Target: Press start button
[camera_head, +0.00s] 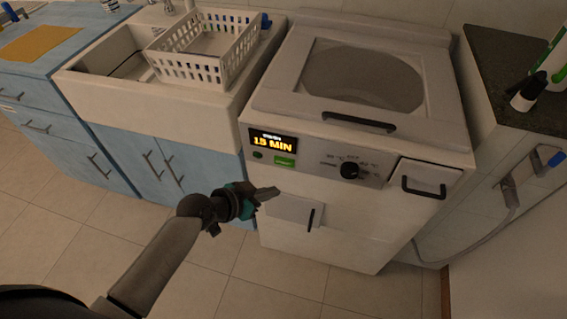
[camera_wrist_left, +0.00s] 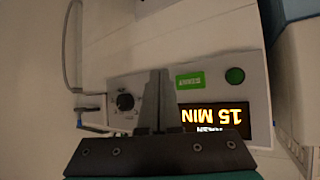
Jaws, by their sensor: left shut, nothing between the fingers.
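A white top-loading washing machine (camera_head: 350,140) stands at the centre of the head view. Its front panel has a lit display (camera_head: 273,142) reading 15 MIN. Below the display are a round green button (camera_head: 258,155) and a bright green label (camera_head: 285,162) with small text. In the left wrist view the panel is upside down, with the round green button (camera_wrist_left: 235,75) right of the green label (camera_wrist_left: 190,80). My left gripper (camera_head: 272,192) is shut and empty, in front of the machine and below the label. Its fingers (camera_wrist_left: 157,75) overlap the panel between dial and label.
A black dial (camera_head: 349,171) and a drawer with a black handle (camera_head: 423,187) are on the panel's right. A sink cabinet (camera_head: 165,150) with a white dish basket (camera_head: 205,50) stands left. A dark counter (camera_head: 505,60) with bottles is at right. The tiled floor in front is clear.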

